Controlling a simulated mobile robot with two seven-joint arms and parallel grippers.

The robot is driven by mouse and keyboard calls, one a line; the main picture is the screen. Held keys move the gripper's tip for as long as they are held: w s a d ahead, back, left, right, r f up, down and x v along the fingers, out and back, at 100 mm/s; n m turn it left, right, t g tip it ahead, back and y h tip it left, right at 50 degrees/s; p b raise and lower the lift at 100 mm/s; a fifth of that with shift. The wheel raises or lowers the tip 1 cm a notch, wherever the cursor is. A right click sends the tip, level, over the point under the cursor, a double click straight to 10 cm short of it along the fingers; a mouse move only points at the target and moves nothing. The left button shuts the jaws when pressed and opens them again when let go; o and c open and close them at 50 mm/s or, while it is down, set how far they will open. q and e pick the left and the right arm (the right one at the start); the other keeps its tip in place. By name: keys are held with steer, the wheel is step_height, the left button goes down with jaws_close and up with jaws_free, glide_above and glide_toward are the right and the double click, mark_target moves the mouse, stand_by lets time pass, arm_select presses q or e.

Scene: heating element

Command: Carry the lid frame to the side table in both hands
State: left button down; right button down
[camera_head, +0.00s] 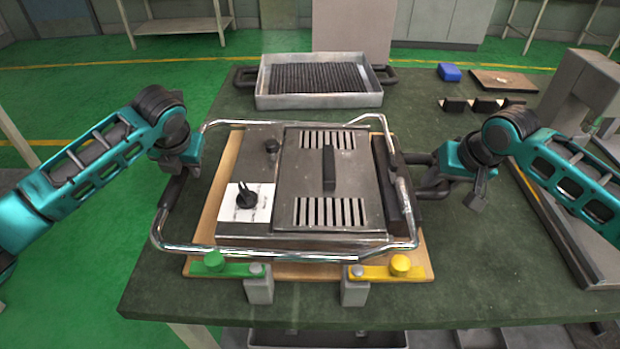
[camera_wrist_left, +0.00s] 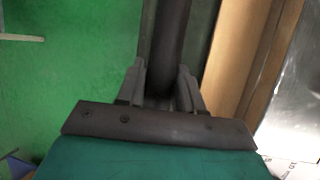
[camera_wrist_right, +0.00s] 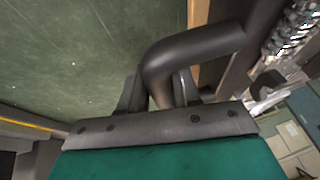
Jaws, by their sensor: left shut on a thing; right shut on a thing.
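The lid frame (camera_head: 290,246), a loop of shiny metal tube with dark grips on its left and right sides, surrounds the flat metal heating unit (camera_head: 328,185). Whether it rests or is slightly raised, I cannot tell. My left gripper (camera_head: 180,165) is shut on the frame's left dark grip, which runs between the jaws in the left wrist view (camera_wrist_left: 168,45). My right gripper (camera_head: 440,175) is shut on the right dark handle, whose bent end shows between the jaws in the right wrist view (camera_wrist_right: 190,52). The fingertips are partly hidden. I cannot tell which table is the side table.
The unit sits on a wooden board (camera_head: 205,222) on the dark green worktable (camera_head: 480,270). Green (camera_head: 213,262) and yellow (camera_head: 400,265) clamps hold the board's front. A metal tray (camera_head: 318,98) stands behind. A blue block (camera_head: 449,72) lies back right. A bench (camera_head: 182,25) stands far back left.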

arm_select(q)
steer(key=shift+w+r, duration=0.15)
steer(key=shift+r, duration=0.25)
arm_select(e)
steer(key=shift+w+r, duration=0.2)
steer(key=shift+r, duration=0.2)
arm_select(q)
steer(key=shift+w, duration=0.1)
arm_select(e)
steer(key=shift+w, duration=0.1)
